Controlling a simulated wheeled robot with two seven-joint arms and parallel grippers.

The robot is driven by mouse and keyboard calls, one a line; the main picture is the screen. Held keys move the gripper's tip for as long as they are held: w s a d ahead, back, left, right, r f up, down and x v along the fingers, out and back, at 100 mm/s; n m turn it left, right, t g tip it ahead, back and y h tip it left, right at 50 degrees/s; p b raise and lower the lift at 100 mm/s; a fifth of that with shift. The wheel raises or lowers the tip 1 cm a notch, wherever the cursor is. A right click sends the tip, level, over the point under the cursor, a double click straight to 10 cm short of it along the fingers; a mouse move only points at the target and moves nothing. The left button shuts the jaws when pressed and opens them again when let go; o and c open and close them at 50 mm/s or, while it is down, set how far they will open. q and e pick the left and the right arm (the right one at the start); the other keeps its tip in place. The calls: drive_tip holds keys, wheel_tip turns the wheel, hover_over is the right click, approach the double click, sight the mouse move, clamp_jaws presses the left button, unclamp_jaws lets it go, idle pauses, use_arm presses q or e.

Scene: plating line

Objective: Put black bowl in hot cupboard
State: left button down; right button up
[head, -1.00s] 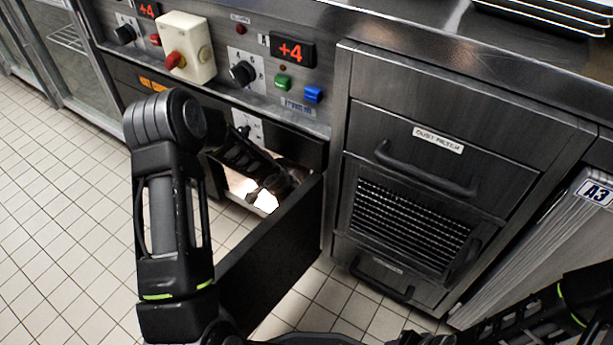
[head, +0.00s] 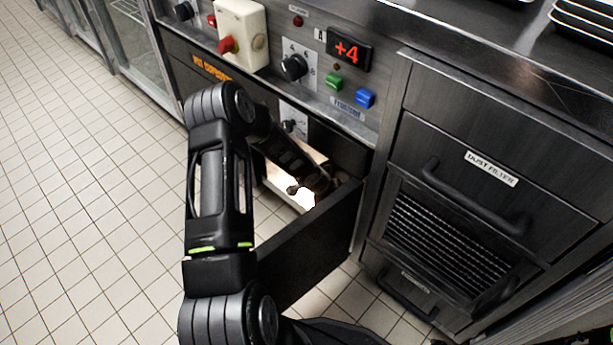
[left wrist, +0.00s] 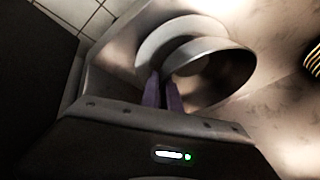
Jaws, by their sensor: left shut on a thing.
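The dark bowl (left wrist: 238,75) shows in the left wrist view, its rim tilted toward the camera. A paler curved rim (left wrist: 150,45) shows just behind it; I cannot tell whether it is another dish. My left gripper (left wrist: 163,92) is shut on the near edge of the bowl. The bowl and fingertips cannot be made out there. My right gripper is out of view.
The dust filter unit (head: 480,190) stands to the right. Dark trays (head: 585,18) lie on the counter. Tiled floor (head: 90,200) is clear at left.

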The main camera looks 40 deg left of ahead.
use_arm(q)
drive_tip(key=a+b, duration=0.1)
drive_tip(key=a, duration=0.4)
drive_tip(key=w+a+b, duration=0.1)
drive_tip(key=a, duration=0.4)
drive_tip(key=a+b, duration=0.1)
drive_tip(key=a, duration=0.4)
drive_tip(key=shift+w+f, duration=0.1)
drive_tip(key=shift+w, duration=0.1)
drive_tip(key=shift+a+r, duration=0.2)
drive_tip(key=shift+a, duration=0.25)
drive_tip(key=shift+f+b, duration=1.15)
drive_tip(key=shift+f, duration=0.6)
drive_tip(key=shift+f, duration=0.15)
drive_tip(key=c, duration=1.6)
unclamp_jaws()
